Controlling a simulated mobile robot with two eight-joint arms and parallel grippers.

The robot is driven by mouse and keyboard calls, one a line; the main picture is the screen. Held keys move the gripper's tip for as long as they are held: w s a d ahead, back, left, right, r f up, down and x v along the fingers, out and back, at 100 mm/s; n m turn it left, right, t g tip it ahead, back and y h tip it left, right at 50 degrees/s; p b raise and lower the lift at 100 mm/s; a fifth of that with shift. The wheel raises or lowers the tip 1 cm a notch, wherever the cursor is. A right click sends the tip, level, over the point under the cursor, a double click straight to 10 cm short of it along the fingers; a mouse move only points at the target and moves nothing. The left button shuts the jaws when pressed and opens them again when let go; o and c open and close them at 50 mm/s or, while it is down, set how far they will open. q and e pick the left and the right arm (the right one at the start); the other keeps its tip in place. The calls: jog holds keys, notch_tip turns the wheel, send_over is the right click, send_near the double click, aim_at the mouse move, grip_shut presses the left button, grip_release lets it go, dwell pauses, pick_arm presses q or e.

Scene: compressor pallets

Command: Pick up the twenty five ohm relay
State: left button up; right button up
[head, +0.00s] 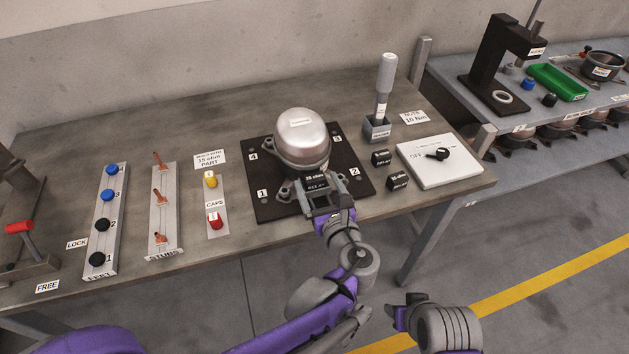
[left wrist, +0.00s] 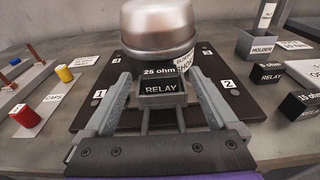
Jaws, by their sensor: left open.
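The twenty five ohm relay (head: 316,182) is a small black block at the front of the silver compressor (head: 302,138). Its labels "25 ohm" and "RELAY" show in the left wrist view (left wrist: 163,88). My left gripper (head: 318,193) is open, with one finger on each side of the relay in the left wrist view (left wrist: 162,92). I cannot tell whether the fingers touch it. Two other black relays, one (head: 381,158) behind the other (head: 397,180), lie right of the dark plate; the nearer reads "15 ohm". My right gripper (head: 398,318) hangs off the table's front edge, its jaw state unclear.
The compressor stands on a dark numbered plate (head: 262,207). A driver in a holder (head: 377,128) and a white switch panel (head: 440,170) are to the right. Cap (head: 222,228), stub (head: 163,240) and feet (head: 102,240) racks are to the left. Bare table lies in front.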

pick_arm(q)
jog(key=shift+w+a+f, duration=0.1)
jog(key=shift+w+a, duration=0.1)
jog(key=shift+w, duration=0.45)
jog(key=c, duration=1.5)
jog(key=shift+o, duration=0.2)
